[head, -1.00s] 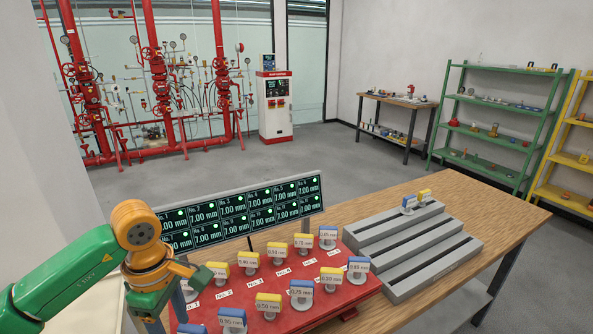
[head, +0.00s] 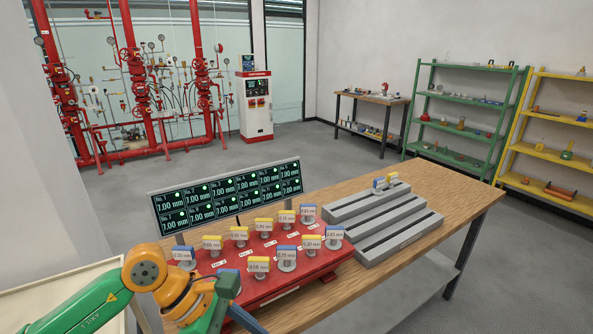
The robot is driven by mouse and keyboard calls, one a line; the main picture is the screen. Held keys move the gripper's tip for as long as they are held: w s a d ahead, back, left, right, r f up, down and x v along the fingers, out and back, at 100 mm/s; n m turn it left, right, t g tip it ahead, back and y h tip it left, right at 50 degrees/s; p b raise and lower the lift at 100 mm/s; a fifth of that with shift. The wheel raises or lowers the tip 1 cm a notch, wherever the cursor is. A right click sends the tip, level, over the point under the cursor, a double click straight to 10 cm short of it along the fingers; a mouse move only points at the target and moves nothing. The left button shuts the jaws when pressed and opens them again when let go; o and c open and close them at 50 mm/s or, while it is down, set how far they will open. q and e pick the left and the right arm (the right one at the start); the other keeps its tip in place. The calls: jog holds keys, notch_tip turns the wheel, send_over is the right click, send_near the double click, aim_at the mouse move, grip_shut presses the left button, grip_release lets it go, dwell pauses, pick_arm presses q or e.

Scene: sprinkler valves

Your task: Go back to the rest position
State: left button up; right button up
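My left arm (head: 150,270), green and orange, comes in from the lower left, and its end (head: 225,308) is at the bottom edge in front of the red board's near left part. I cannot make out its fingertips or anything held in them. My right arm and gripper are out of view. The red board (head: 322,262) carries several round metal pieces with blue or yellow labelled blocks. The arm hides part of its near left corner. A blue piece (head: 379,183) and a yellow piece (head: 392,177) stand at the far end of the grey stepped rack (head: 420,226).
A display panel (head: 226,194) showing several 7.00 mm readings stands behind the red board. The wooden table (head: 440,180) has bare wood around the rack. Red pipework (head: 140,90), a white cabinet (head: 255,106) and green (head: 465,125) and yellow shelves (head: 545,150) stand farther back.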

pick_arm(q)
jog(key=s+d+r+n+h, duration=0.25)
jog(key=d+r+h, duration=0.3)
jog(key=d, duration=0.35)
jog(key=w+d+r+n+t+h, duration=0.2)
jog(key=w+r+n+t+h, duration=0.1)
jog(key=r+n+t+h, duration=0.65)
jog(key=w+a+n+t+y, duration=0.6)
jog(key=n+t, duration=0.3)
jog(key=n, duration=0.7)
jog(key=w+a+f+n+g+y, duration=0.1)
jog(key=a+f+n+y, duration=1)
jog(key=f+n+y, duration=0.4)
jog(key=s+a+f+n+g+y, duration=0.1)
jog(key=s+a+f+n+g, duration=0.2)
jog(key=s+f+n+g, duration=0.65)
jog(key=s+f+g, duration=0.4)
jog(key=s+f, duration=0.65)
jog(key=s+f+g, duration=0.2)
jog(key=s+f, duration=0.1)
jog(key=f, duration=1.1)
jog(key=s+a+f, duration=0.2)
jog(key=s+f, duration=0.9)
jog(key=shift+s+a+g, duration=0.3)
jog(key=shift+s+a, duration=0.05)
jog(key=shift+s, duration=0.05)
